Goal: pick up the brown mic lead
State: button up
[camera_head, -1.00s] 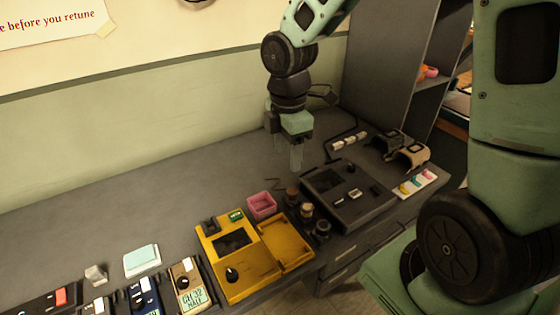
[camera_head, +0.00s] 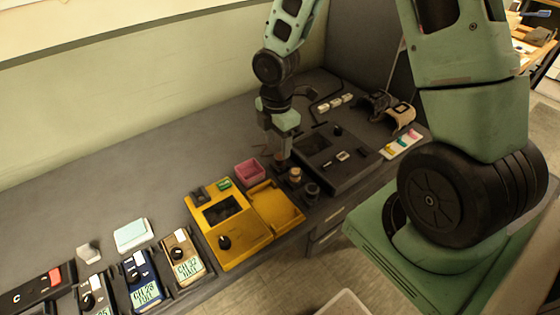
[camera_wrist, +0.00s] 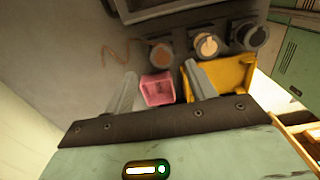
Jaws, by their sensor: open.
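The brown mic lead (camera_wrist: 160,53) is a small round brown item in the wrist view, with a thin wavy brown tail on the grey desk to its left. It stands at the left end of a row with a tan-topped one (camera_wrist: 207,45) and a black one (camera_wrist: 250,38). My gripper (camera_wrist: 159,70) is open and empty, its fingertips apart just short of the brown lead in the picture. In the head view my gripper (camera_head: 279,155) is low over the desk and partly hides the brown lead. I cannot tell the exact height gap.
A pink open box (camera_head: 250,171) and a yellow case (camera_head: 228,222) with an open tray stand close by. A dark device (camera_head: 337,158) lies just right of the gripper. Headsets (camera_head: 400,115) and a card with coloured pieces (camera_head: 402,144) are farther right. The desk's back left is clear.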

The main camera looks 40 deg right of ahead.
aim_at(280, 156)
jog(key=f, duration=0.5)
jog(key=shift+s+d+f, duration=0.1)
jog(key=shift+s+d, duration=0.1)
jog(key=shift+s, duration=0.05)
jog(key=c, duration=1.1)
